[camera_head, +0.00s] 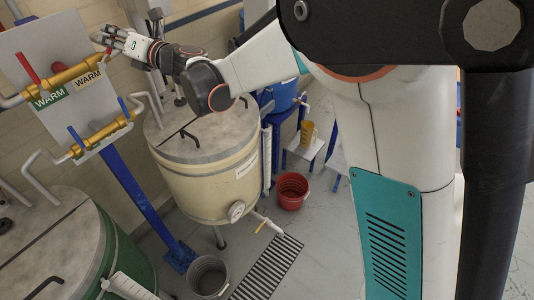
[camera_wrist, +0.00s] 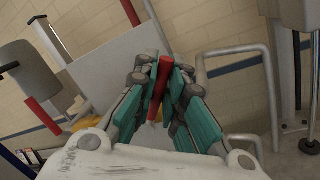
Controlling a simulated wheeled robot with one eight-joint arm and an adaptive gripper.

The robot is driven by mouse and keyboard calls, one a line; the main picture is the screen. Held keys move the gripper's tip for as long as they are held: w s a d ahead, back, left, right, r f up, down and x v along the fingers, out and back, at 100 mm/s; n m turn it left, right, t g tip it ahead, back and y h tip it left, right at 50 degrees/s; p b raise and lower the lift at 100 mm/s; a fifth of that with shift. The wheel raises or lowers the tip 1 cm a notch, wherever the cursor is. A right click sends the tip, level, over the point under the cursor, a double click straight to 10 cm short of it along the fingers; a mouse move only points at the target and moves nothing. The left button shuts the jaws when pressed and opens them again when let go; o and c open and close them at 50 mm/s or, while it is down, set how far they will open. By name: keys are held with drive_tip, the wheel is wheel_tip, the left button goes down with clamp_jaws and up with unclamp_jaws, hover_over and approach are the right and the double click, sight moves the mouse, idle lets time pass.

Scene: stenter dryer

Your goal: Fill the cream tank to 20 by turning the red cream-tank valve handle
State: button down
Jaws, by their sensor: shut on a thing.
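The cream tank (camera_head: 192,190) stands in the middle of the head view, with a grey lid and a small dial low on its front. My gripper (camera_head: 106,40) is above and left of it, at the upper brass pipe on the white panel. In the wrist view my gripper (camera_wrist: 162,82) is shut on a red valve handle (camera_wrist: 157,92), which lies between its fingers. In the head view the fingers mostly hide that handle. Another red handle (camera_head: 27,68) stands tilted at the left of the same pipe. I cannot read the tank's level.
Blue handles (camera_head: 76,138) sit on a lower brass pipe. A green tank (camera_head: 60,245) is at lower left. A grey bucket (camera_head: 209,276) and a red bucket (camera_head: 292,190) stand on the floor. In the wrist view, a bent pipe (camera_wrist: 236,50) rises right of my gripper.

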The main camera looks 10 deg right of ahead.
drive_tip(key=shift+f, duration=0.2)
drive_tip(key=shift+d+m, duration=0.1)
drive_tip(key=shift+m, duration=0.2)
drive_tip(key=m+b, duration=0.1)
drive_tip(key=w+f+m+t+b, duration=0.1)
drive_tip(key=m, duration=0.1)
drive_tip(key=d+f+m, duration=0.1)
drive_tip(key=shift+w+m+t+b, duration=0.2)
drive_tip(key=shift+m+t+b, duration=0.1)
drive_tip(key=shift+b, duration=0.1)
drive_tip(key=shift+f, duration=0.1)
